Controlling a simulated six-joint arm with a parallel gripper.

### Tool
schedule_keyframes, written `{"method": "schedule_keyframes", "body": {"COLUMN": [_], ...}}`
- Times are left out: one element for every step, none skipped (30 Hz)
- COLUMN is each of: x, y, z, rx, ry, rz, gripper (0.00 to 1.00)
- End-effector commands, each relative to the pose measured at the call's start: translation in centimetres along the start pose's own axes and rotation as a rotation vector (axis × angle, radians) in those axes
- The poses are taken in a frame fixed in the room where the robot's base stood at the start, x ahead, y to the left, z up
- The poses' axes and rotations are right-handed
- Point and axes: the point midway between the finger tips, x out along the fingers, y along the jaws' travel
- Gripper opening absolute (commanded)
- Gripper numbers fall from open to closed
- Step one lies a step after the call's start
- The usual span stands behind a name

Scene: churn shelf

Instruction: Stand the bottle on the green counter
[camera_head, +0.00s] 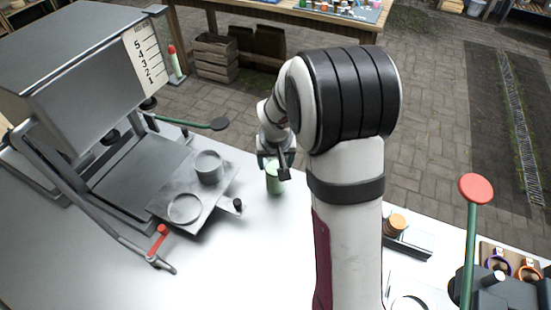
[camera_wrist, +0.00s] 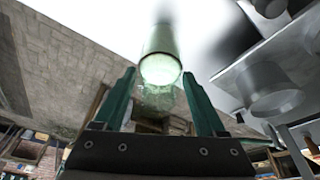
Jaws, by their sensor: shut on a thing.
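The bottle (camera_head: 273,180) is pale green and see-through. It shows below my gripper (camera_head: 275,160) in the head view, over the far part of the pale silver counter (camera_head: 240,265). In the wrist view the bottle (camera_wrist: 159,45) lies between the two teal fingers of my gripper (camera_wrist: 162,95). My gripper is shut on the bottle. My gripper hides the bottle's upper part in the head view. I cannot tell whether the bottle's base touches the counter. The counter surface looks silver-white, not green.
A large grey machine (camera_head: 75,65) stands at the left, with a metal plate (camera_head: 160,205) holding a round cup (camera_head: 208,167) close left of the bottle. A red-tipped lever (camera_head: 158,240) is in front. A red-topped green post (camera_head: 474,190) stands right. The front middle counter is clear.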

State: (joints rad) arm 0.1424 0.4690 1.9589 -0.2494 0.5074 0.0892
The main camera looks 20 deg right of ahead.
Motion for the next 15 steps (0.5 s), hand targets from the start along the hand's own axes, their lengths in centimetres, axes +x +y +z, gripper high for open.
{"method": "schedule_keyframes", "body": {"x": [0.00,-0.01,-0.01,-0.02,-0.02,-0.02,-0.01,0.02,0.09,0.17,0.27,0.42,0.53,0.64,0.76], "y": [0.00,0.00,-0.01,-0.01,0.00,0.00,0.00,0.00,0.00,-0.01,-0.01,-0.01,-0.01,-0.01,-0.02], "z": [-0.04,-0.04,-0.05,-0.05,-0.05,-0.05,-0.05,-0.04,-0.02,0.00,0.03,0.08,0.12,0.15,0.19], "rx": [0.000,0.000,0.000,0.000,0.000,0.000,0.000,0.000,0.000,0.000,0.000,0.000,0.001,0.001,0.001], "ry": [0.001,0.002,0.002,0.002,0.002,0.002,0.002,0.002,0.002,0.002,0.001,0.001,0.001,0.001,0.001], "rz": [0.000,0.000,0.000,0.000,0.000,0.000,0.000,0.000,0.000,0.000,0.000,0.000,0.000,0.000,0.000], "gripper": [0.24,0.24,0.24,0.24,0.24,0.24,0.24,0.24,0.24,0.24,0.24,0.24,0.24,0.24,0.24]}}
